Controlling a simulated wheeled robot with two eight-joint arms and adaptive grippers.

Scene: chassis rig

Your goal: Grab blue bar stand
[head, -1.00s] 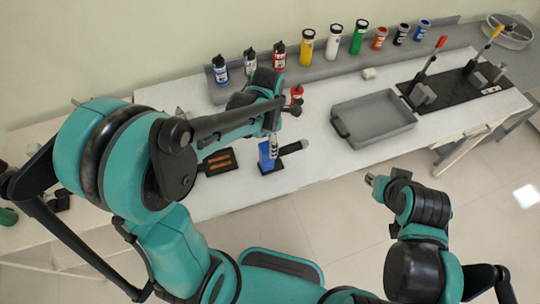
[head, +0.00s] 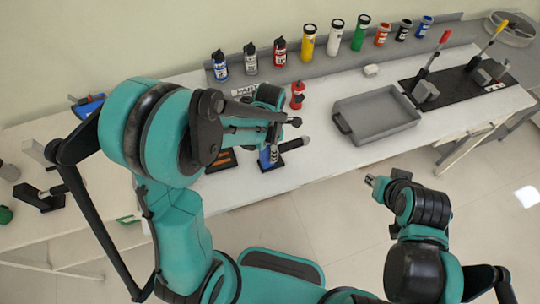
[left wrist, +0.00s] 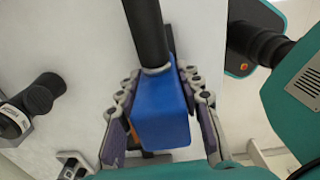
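The blue bar stand (head: 266,160) stands near the front edge of the white table in the head view, partly hidden by my left gripper (head: 270,153). In the left wrist view the blue block of the stand (left wrist: 162,115) lies between the two fingers of my left gripper (left wrist: 160,85). The fingers are spread on either side of it, with narrow gaps showing. A black cylinder (left wrist: 148,35) extends from the block toward the top of that view. My right gripper (head: 373,181) is off the front of the table, too small to read.
A grey bin (head: 375,118) sits to the right of the stand. A red bottle (head: 297,95) stands behind it. A black tray (head: 222,160) is just left of it. Several bottles and cans line the back shelf. The table between the bin and the stand is mostly clear.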

